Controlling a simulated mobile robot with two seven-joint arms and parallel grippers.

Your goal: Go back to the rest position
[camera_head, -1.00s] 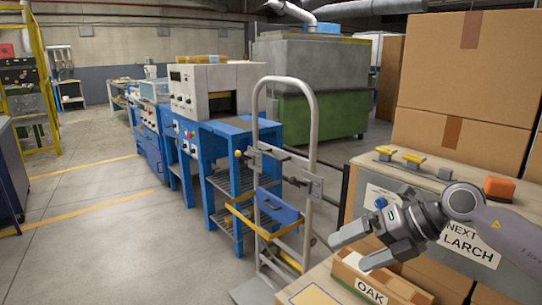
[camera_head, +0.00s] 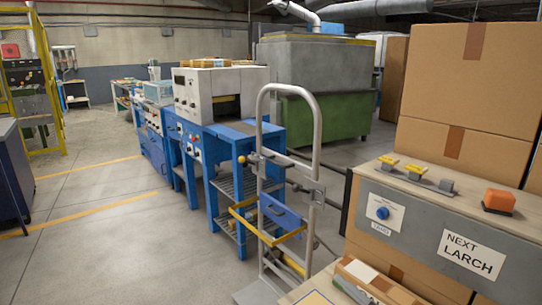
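Neither of my grippers is in the head view now, and no part of my arms shows. A box labelled OAK (camera_head: 356,270) is at the bottom edge, partly cut off by the frame.
A hand truck (camera_head: 316,150) stands in the middle, in front of a blue machine (camera_head: 205,140). An orange block (camera_head: 498,201) and yellow-topped pieces (camera_head: 416,169) sit on the ledge. Large cartons (camera_head: 470,80) are stacked at the right. The floor at left is open.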

